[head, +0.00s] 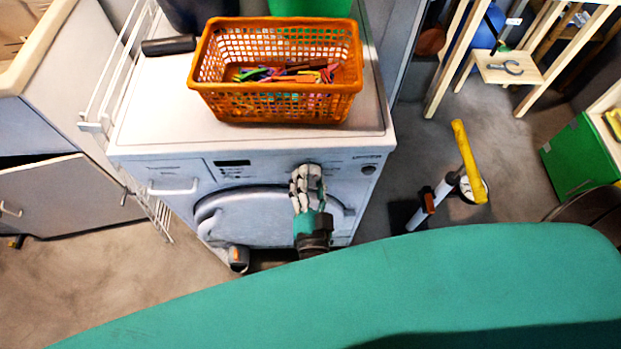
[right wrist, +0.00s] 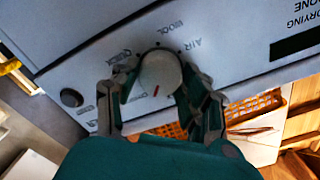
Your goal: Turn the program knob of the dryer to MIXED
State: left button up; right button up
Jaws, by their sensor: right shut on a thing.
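The white dryer (head: 178,140) stands in the middle of the head view, with its control panel along the top of its front. My right gripper (head: 306,188) reaches up to the panel and hides the program knob there. In the right wrist view the round pale knob (right wrist: 160,72) sits between the fingers of my right gripper (right wrist: 165,98), which is shut on it. A red mark shows on the knob near its lower edge. WOOL and AIR are legible around it, upside down; other labels are blurred or partly covered. My left gripper is not in view.
An orange basket (head: 275,108) with colourful clothes pegs stands on the dryer. A dark round button (right wrist: 71,97) is beside the knob. A white wire rack (head: 110,75) is at the dryer's left. A yellow-handled upright tool (head: 465,150) stands on the floor to the right.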

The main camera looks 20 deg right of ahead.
jog(key=m, duration=0.5)
jog(key=shift+m+b, duration=0.3)
jog(key=m+b, duration=0.1)
jog(key=m, duration=0.4)
jog(key=shift+m, duration=0.4)
jog(key=shift+b, duration=0.3)
jog(key=o, duration=1.2)
jog(key=v, duration=1.2)
